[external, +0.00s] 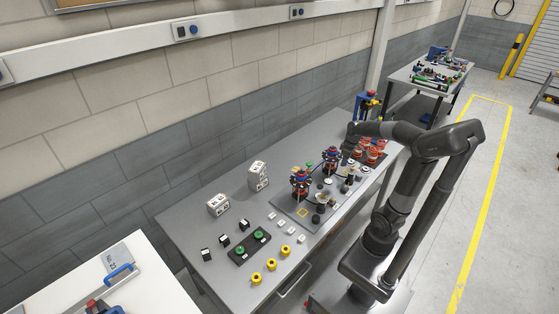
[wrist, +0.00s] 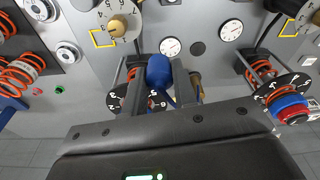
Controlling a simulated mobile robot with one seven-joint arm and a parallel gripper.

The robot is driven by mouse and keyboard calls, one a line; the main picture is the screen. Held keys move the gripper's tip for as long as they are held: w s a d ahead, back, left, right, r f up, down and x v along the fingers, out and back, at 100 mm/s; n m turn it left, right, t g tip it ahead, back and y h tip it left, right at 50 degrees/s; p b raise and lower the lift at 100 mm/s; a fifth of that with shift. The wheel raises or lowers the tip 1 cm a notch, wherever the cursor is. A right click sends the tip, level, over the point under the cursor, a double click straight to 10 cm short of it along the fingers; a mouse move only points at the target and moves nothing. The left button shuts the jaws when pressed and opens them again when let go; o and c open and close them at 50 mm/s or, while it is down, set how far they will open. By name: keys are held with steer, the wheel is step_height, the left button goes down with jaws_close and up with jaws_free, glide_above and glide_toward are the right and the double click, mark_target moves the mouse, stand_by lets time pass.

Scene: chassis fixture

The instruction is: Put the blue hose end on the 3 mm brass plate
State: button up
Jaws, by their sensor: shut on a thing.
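In the wrist view my gripper (wrist: 160,88) is shut on a blue rounded piece, which appears to be the blue hose end (wrist: 159,70). The piece sits between the two dark fingers, and its lower part is partly hidden by them and the wrist housing. In the external view my gripper is small and dark over the far right part of the grey bench, and what it holds cannot be made out. I cannot pick out the 3 mm brass plate for sure. A brass-coloured round knob (wrist: 118,26) on a numbered dial shows at upper left of the wrist view.
Around the fingers are white-faced gauges (wrist: 171,47), orange coils (wrist: 20,72) and a unit with red and blue rings (wrist: 290,110). In the external view, a black box with green buttons (external: 249,247) and yellow knobs (external: 271,265) stand nearer. The bench's left end (external: 185,222) is clear.

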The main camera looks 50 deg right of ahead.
step_height(320, 180, up, 8)
steer(key=w+d+n, duration=0.2)
steer(key=w, duration=0.9)
steer(key=n, duration=0.3)
glide_above(295, 169)
steer(key=shift+y, duration=0.3)
steer(key=f, duration=1.9)
steer(key=shift+s+d, duration=0.15)
steer(key=shift+s, duration=0.2)
steer(key=shift+f, duration=2.1)
steer(key=shift+f, duration=0.15)
